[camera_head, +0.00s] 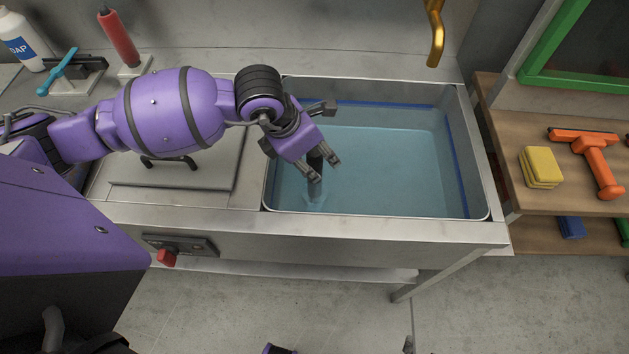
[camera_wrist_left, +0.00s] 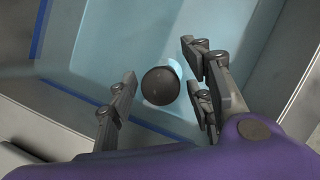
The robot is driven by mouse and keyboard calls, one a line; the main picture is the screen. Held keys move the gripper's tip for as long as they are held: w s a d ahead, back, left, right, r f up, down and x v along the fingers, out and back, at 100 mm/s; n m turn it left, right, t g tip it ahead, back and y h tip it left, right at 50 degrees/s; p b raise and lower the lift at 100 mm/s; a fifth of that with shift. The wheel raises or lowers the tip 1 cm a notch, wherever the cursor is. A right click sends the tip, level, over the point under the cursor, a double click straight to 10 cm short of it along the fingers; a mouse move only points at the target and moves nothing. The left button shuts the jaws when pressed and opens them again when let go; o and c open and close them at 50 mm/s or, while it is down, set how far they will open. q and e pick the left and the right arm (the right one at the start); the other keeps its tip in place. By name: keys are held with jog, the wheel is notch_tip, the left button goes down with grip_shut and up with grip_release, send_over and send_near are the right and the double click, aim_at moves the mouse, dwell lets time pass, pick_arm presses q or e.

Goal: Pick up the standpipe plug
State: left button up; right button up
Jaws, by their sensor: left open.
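The standpipe plug (camera_head: 315,162) is a dark upright cylinder in the water of the sink basin (camera_head: 478,190). Its round black top (camera_wrist_left: 160,86) shows in the left wrist view, with a paler part behind it. My left gripper (camera_head: 325,137) is open over the basin, close to the plug. In the left wrist view, the plug's top lies between the spread fingers of my left gripper (camera_wrist_left: 163,84), with a gap on each side. I cannot tell how far the fingertips are above or below the top. Only small parts of what may be my right gripper show at the bottom edge of the head view.
A gold faucet (camera_head: 436,35) hangs behind the basin. A soap bottle (camera_head: 24,40), a red-handled tool (camera_head: 120,40) and a blue tool (camera_head: 58,72) stand at the back left. A wooden shelf (camera_head: 515,195) on the right holds yellow sponges (camera_head: 541,166) and an orange tool (camera_head: 597,163).

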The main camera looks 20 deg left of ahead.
pick_arm(q)
grip_shut()
dwell(0.4)
